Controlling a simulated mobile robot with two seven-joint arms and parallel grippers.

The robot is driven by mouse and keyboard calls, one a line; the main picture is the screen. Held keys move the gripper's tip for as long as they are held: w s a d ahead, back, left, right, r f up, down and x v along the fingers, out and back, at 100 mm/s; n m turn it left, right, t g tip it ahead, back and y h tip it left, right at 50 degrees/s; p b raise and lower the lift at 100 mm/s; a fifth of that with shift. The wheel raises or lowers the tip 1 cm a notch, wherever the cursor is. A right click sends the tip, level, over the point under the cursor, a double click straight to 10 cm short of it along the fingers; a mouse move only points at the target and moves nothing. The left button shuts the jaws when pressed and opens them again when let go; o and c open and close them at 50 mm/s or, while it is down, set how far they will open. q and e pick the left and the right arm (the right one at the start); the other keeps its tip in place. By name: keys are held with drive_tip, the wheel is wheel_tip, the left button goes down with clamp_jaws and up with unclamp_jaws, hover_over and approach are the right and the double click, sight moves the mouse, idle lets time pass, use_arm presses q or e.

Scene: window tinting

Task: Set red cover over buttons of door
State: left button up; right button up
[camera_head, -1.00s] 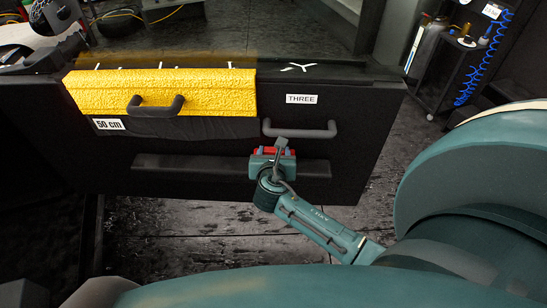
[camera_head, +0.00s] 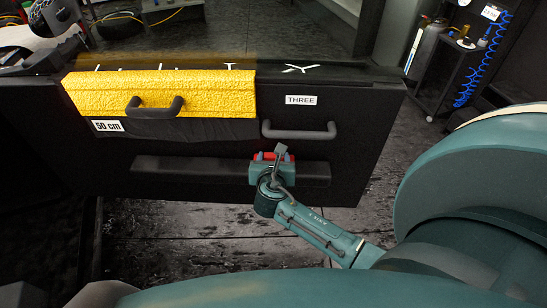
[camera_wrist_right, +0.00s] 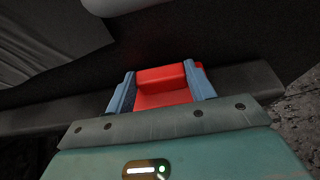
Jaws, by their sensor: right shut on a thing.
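The red cover (camera_head: 272,156) is between the fingers of my right gripper (camera_head: 274,162). In the right wrist view the red cover (camera_wrist_right: 164,84) sits between the two blue-grey fingers of the right gripper (camera_wrist_right: 162,92), which is shut on it. The cover is at the right part of the long dark armrest (camera_head: 200,168) on the black door (camera_head: 365,120). I cannot tell whether it touches the armrest. The door's buttons are not visible. My left gripper is not in view.
A yellow textured cover with a dark handle (camera_head: 165,95) lies over the door's upper left. Another dark handle (camera_head: 300,130) juts out above the right gripper, below a THREE label (camera_head: 301,100). A black cart (camera_head: 452,85) stands at the back right.

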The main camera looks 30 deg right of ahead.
drive_tip(key=shift+f, duration=0.1)
drive_tip(key=o, duration=1.1)
drive_tip(key=shift+c, duration=0.2)
use_arm(q)
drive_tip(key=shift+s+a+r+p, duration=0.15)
drive_tip(key=shift+p, duration=0.55)
use_arm(e)
drive_tip(key=v, duration=1.3)
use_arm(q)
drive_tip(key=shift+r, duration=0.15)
use_arm(e)
drive_tip(key=shift+s, duration=0.1)
use_arm(q)
drive_tip(key=p, duration=0.1)
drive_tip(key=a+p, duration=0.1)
drive_tip(key=p, duration=0.1)
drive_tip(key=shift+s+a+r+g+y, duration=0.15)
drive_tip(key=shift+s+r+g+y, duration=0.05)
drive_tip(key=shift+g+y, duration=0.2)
use_arm(e)
drive_tip(key=s+a+f+m+y, duration=0.1)
drive_tip(key=s+a+m+y, duration=0.3)
drive_tip(key=m, duration=0.9)
drive_tip(key=s+a+f+m+y, duration=0.2)
drive_tip(key=s+a+m+y, duration=0.3)
drive_tip(key=m, duration=0.7)
drive_tip(key=shift+s+m+y, duration=0.25)
drive_tip(key=shift+m+y, duration=0.15)
drive_tip(key=shift+y, duration=0.8)
